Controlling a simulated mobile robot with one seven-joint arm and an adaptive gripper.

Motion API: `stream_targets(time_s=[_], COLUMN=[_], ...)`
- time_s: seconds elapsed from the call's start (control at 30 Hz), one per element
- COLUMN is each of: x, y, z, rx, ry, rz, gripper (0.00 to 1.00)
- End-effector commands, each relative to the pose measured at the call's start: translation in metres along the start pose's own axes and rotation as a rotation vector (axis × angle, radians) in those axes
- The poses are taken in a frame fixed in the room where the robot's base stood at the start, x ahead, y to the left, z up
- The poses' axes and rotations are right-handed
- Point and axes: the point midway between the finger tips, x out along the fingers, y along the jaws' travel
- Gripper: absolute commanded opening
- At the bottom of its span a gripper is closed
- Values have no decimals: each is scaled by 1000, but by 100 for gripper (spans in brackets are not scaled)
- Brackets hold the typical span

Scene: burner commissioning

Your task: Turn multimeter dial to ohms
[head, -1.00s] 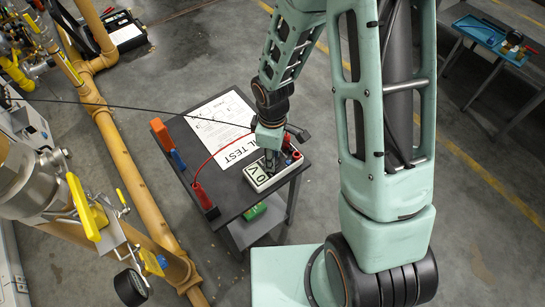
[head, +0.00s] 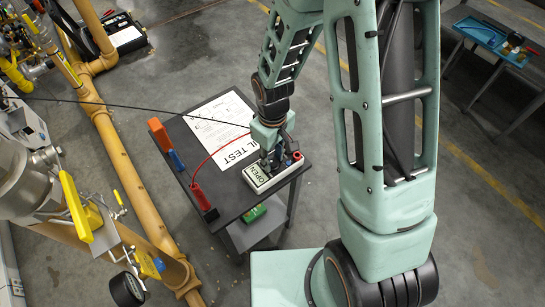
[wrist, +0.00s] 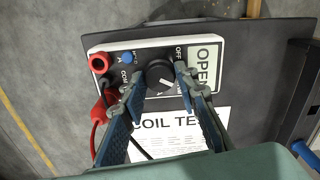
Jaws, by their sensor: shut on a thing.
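The white multimeter (head: 257,180) lies at the near right corner of the dark cart top, and its display reads OPEN. In the wrist view, the multimeter (wrist: 122,50) shows its round black dial (wrist: 158,73), with a pale pointer mark turned away from the OFF label. My gripper (wrist: 158,80) is shut on the dial, one finger on each side. From the head, my gripper (head: 268,157) reaches down onto the multimeter and hides the dial. The small labels around the dial are partly covered or too small to read.
A coil test sheet (head: 222,125) lies on the cart (head: 232,203). A red probe (head: 201,195) with its red lead, an orange block (head: 160,134) and a blue item (head: 177,160) are along the left edge. Yellow pipework (head: 120,155) runs left of the cart.

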Motion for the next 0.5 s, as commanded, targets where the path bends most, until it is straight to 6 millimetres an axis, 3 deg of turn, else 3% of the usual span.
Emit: stream_targets(time_s=[0.27,0.3,0.5], x=[0,0,0], y=[0,0,0], z=[0,0,0], rx=[0,0,-1], ry=[0,0,0], rz=[0,0,0], gripper=[4,29,46])
